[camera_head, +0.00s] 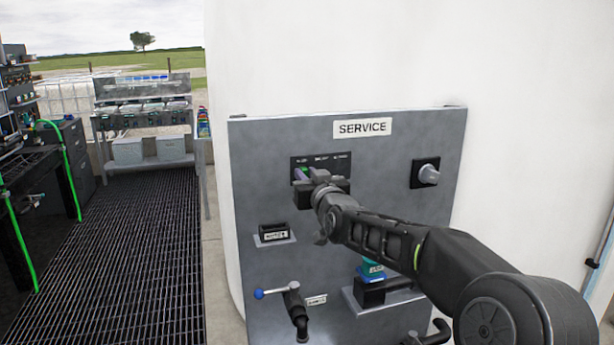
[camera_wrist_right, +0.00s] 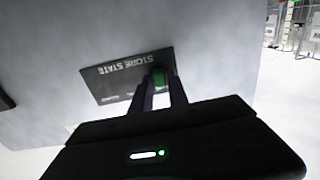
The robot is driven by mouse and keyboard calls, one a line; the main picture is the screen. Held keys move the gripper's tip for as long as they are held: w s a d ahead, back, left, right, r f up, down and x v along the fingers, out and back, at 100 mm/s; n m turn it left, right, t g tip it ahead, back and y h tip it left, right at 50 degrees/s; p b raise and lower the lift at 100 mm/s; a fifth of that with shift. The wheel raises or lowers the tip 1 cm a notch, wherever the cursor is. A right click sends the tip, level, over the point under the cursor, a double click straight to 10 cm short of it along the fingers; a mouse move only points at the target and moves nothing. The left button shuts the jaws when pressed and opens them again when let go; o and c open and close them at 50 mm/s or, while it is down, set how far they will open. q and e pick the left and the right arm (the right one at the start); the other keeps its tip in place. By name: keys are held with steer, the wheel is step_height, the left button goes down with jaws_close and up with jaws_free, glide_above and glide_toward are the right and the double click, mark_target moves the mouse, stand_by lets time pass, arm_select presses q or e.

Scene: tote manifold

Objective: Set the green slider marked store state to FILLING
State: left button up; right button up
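The green slider (camera_head: 304,169) sits toward the left end of a black plate (camera_head: 341,159) on the grey service panel. The plate's small labels are too blurred to read in the head view. In the right wrist view the plate reads STORE STATE (camera_wrist_right: 121,66), and the green knob (camera_wrist_right: 159,76) stands at its right end. My right gripper (camera_head: 303,179) is at the slider. In the wrist view its fingers (camera_wrist_right: 160,88) flank the green knob with no clear gap and look shut on it. The gripper hides the lower part of the plate. My left gripper is not in view.
A round knob (camera_head: 428,174) is on the panel's right. A black labelled holder (camera_head: 274,233), a blue-tipped lever valve (camera_head: 292,291) and a teal item on a bracket (camera_head: 372,270) sit lower. My right arm crosses the panel's right half. A grated walkway (camera_head: 130,250) lies left.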

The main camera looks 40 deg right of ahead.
jaws_close()
stand_by(1.0)
